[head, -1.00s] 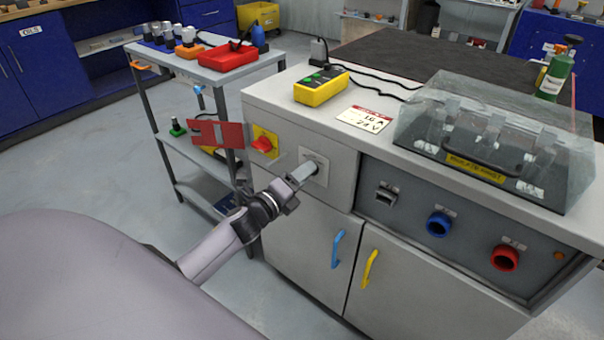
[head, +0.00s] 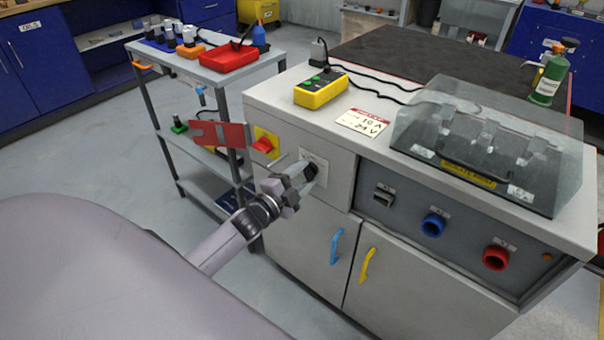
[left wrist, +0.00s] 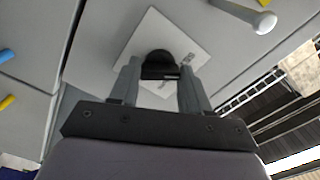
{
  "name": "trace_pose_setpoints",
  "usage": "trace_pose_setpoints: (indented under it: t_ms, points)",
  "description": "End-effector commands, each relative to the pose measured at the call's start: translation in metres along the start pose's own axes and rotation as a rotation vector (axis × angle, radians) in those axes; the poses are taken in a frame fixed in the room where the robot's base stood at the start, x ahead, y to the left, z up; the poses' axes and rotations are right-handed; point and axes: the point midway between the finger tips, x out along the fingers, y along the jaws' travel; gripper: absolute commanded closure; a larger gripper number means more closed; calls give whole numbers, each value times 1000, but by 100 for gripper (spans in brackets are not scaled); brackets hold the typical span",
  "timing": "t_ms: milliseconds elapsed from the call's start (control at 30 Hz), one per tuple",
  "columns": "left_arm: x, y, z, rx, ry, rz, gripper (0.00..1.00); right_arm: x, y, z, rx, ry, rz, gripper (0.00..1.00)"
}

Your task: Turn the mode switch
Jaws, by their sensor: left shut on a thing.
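The mode switch is a black knob (left wrist: 160,62) on a square white plate (left wrist: 150,33), on the front of the grey cabinet. In the head view, the plate (head: 320,163) is at the upper middle of the cabinet front, and the knob is largely hidden by my fingers. My left gripper (head: 309,174) is shut on the knob, with one finger on each side of it in the left wrist view (left wrist: 160,85). There the plate looks tilted relative to the gripper, and a light mark shows on the knob. My right gripper is not in view.
A red rotary switch (head: 263,145) on a yellow plate and a red notched plate (head: 220,135) are left of the gripper. A metal peg with a round end (left wrist: 265,22) sticks out close by. Blue (head: 336,246) and yellow (head: 367,265) door handles are below.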

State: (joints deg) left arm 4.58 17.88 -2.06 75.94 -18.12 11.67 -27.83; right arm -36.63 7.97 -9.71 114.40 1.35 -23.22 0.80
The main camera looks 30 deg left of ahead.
Motion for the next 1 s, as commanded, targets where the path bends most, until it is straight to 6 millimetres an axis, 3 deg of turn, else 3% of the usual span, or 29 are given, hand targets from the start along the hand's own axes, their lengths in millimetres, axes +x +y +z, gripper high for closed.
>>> trace_pose_setpoints:
  t_ms: [333, 900, 933, 1000]
  points:
    - [0, 0, 0, -150, -1, 2, 84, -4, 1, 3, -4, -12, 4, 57]
    - [0, 1, 0, -177, -1, 2, 84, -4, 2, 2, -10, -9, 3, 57]
    - [0, 1, 0, -177, -1, 2, 47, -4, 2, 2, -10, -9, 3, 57]
    - [0, 1, 0, -177, -1, 2, 28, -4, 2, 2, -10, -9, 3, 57]
